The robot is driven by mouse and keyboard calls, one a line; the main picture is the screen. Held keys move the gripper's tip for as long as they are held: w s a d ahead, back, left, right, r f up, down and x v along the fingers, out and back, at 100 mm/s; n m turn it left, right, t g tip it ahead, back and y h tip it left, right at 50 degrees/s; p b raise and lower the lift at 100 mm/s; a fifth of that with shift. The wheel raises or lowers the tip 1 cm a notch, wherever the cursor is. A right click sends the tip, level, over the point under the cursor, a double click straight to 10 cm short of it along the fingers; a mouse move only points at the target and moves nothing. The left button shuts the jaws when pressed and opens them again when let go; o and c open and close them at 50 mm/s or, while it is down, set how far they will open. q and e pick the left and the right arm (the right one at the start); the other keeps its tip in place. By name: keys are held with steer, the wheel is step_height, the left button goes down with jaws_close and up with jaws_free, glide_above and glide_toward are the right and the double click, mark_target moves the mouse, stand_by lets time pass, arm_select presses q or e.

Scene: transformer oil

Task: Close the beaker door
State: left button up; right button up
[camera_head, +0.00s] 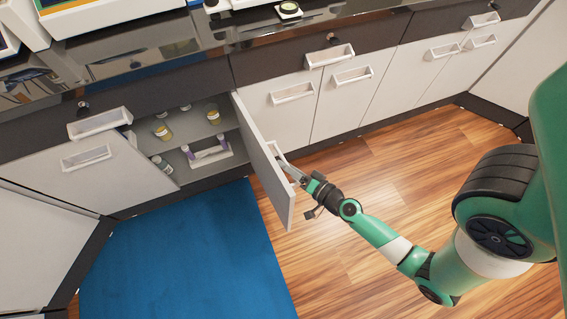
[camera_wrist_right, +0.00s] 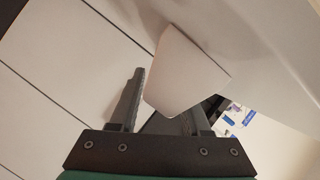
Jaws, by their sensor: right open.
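The beaker door (camera_head: 264,158) is a white cabinet door, swung wide open and standing out from the cabinet front. Its white handle (camera_head: 290,170) is on the outer face, near the free edge. My right gripper (camera_head: 297,177) is at this handle, on the door's right side. In the right wrist view the gripper (camera_wrist_right: 163,105) is open, with the white handle (camera_wrist_right: 182,78) between its two fingers. I cannot tell whether either finger touches it. The open cabinet (camera_head: 205,128) holds several small yellow-capped containers (camera_head: 161,130) and a rack with tubes (camera_head: 208,153). My left gripper is not in view.
A closed white door (camera_head: 135,172) is left of the opening. More closed doors (camera_head: 290,112) with handles run along the right. A dark counter (camera_head: 150,60) is above. A blue mat (camera_head: 180,255) lies on the wooden floor (camera_head: 370,175), which is clear in front.

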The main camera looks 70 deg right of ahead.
steer(key=shift+s+a, duration=0.1)
steer(key=shift+c, duration=1.2)
jaws_close()
